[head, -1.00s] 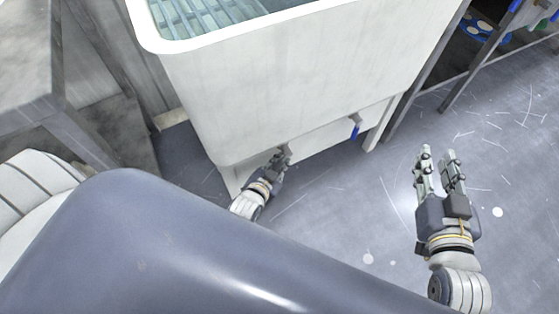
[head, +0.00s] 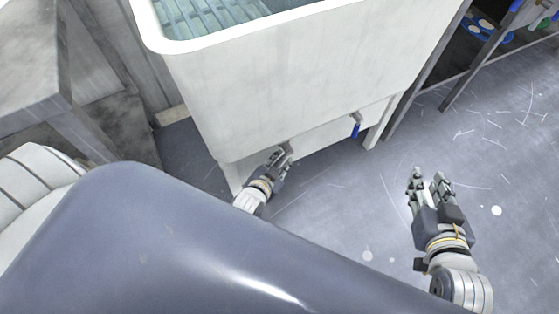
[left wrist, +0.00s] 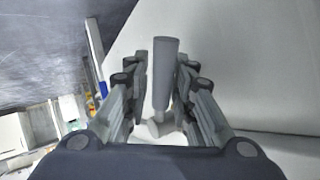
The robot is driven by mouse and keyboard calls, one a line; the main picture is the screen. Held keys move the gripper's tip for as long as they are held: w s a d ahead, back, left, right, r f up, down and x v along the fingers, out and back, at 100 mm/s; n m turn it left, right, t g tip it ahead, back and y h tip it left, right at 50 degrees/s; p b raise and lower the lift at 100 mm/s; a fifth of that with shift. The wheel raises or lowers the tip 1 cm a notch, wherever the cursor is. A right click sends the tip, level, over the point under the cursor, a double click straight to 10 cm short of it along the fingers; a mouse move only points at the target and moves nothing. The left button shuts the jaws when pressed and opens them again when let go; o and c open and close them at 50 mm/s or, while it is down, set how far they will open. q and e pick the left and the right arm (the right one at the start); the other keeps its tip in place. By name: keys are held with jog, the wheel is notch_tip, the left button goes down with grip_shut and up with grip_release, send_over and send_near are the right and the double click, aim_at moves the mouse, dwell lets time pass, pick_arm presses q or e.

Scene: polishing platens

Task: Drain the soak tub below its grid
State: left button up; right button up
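The soak tub (head: 300,85) is a white basin at the top middle of the head view. A ribbed grid (head: 205,18) shows inside it under clear water. My left gripper (head: 281,153) is at the tub's lower front edge. In the left wrist view a grey cylindrical handle (left wrist: 165,75) on a short stem stands between the open fingers of my left gripper (left wrist: 161,68). I cannot tell if a finger touches it. This handle is hidden in the head view. A valve with a blue lever (head: 356,129) hangs at the tub's lower right. My right gripper (head: 428,178) is open and empty over the floor.
A grey metal bench (head: 35,65) stands left of the tub. A rack with blue items (head: 490,30) stands at the upper right. The scuffed floor (head: 340,210) is clear between my grippers and to the right.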

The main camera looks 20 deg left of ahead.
pick_arm(q)
jog(key=v, duration=1.2)
